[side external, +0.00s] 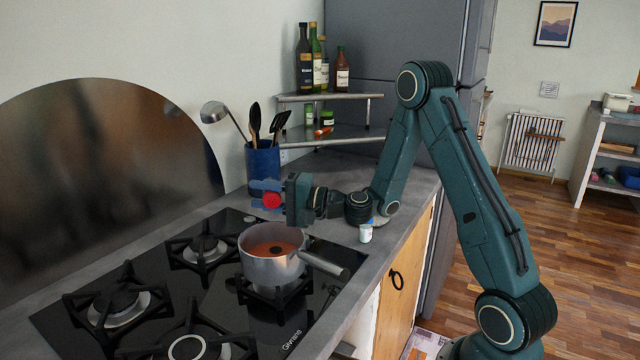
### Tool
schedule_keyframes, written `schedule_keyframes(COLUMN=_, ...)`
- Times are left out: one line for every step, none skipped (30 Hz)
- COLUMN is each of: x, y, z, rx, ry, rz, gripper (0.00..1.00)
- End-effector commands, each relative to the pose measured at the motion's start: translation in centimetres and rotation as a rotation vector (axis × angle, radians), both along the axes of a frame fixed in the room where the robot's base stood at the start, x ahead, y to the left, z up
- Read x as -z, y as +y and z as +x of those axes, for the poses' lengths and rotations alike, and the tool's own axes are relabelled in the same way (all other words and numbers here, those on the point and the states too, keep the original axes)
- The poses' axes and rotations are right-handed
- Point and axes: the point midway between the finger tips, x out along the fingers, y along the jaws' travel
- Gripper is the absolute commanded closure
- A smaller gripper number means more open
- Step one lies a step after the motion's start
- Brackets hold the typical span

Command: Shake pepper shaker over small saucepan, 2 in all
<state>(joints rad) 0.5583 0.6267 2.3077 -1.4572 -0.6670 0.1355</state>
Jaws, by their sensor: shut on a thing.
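My gripper (264,197) has blue fingers and points left, above the far side of the pan in the picture. It is shut on a small red thing, which I take to be the pepper shaker (272,200). Its round red end shows between the fingers; the rest is hidden, so its tilt is hard to tell. The small saucepan (268,270) is grey metal and sits on the right burner of the hob, with its handle pointing right. It holds red-brown food.
A small white jar with a blue lid (366,234) stands on the counter below my wrist. A blue utensil pot (263,166) with a ladle stands behind the gripper. A corner shelf (345,140) holds bottles and jars. Other burners (118,305) are empty.

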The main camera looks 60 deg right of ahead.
Motion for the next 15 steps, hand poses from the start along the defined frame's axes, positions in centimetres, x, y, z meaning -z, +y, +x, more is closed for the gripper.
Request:
schedule_keyframes(x=-0.2, y=0.0, z=0.0, rx=0.0, ry=-0.003, rz=-0.001, gripper=0.89)
schedule_keyframes(x=-0.4, y=0.0, z=0.0, rx=0.0, ry=-0.003, rz=-0.002, gripper=0.89)
schedule_keyframes(x=-0.6, y=0.0, z=0.0, rx=-0.001, ry=-0.004, rz=-0.002, gripper=0.89)
schedule_keyframes(x=-0.8, y=0.0, z=0.0, rx=-0.001, ry=-0.004, rz=-0.002, gripper=0.89)
schedule_keyframes(x=-1.0, y=0.0, z=0.0, rx=-0.001, ry=-0.004, rz=-0.003, gripper=0.89)
schedule_keyframes(x=-1.2, y=0.0, z=0.0, rx=-0.001, ry=-0.004, rz=-0.004, gripper=0.89)
schedule_keyframes(x=-1.5, y=0.0, z=0.0, rx=-0.001, ry=-0.004, rz=-0.003, gripper=0.89)
schedule_keyframes(x=-1.7, y=0.0, z=0.0, rx=-0.001, ry=-0.005, rz=-0.003, gripper=0.89)
schedule_keyframes(x=-1.9, y=0.0, z=0.0, rx=-0.001, ry=-0.004, rz=-0.003, gripper=0.89)
schedule_keyframes(x=-2.1, y=0.0, z=0.0, rx=-0.001, ry=-0.004, rz=-0.003, gripper=0.89)
schedule_keyframes(x=-2.3, y=0.0, z=0.0, rx=-0.001, ry=-0.004, rz=-0.004, gripper=0.89)
schedule_keyframes(x=-2.6, y=0.0, z=0.0, rx=-0.002, ry=-0.004, rz=-0.003, gripper=0.89)
schedule_keyframes(x=-2.7, y=0.0, z=0.0, rx=-0.002, ry=-0.004, rz=-0.002, gripper=0.89)
schedule_keyframes(x=-2.8, y=0.0, z=0.0, rx=-0.002, ry=-0.003, rz=-0.002, gripper=0.89)
schedule_keyframes(x=-2.9, y=0.0, z=0.0, rx=-0.001, ry=-0.002, rz=-0.003, gripper=0.89)
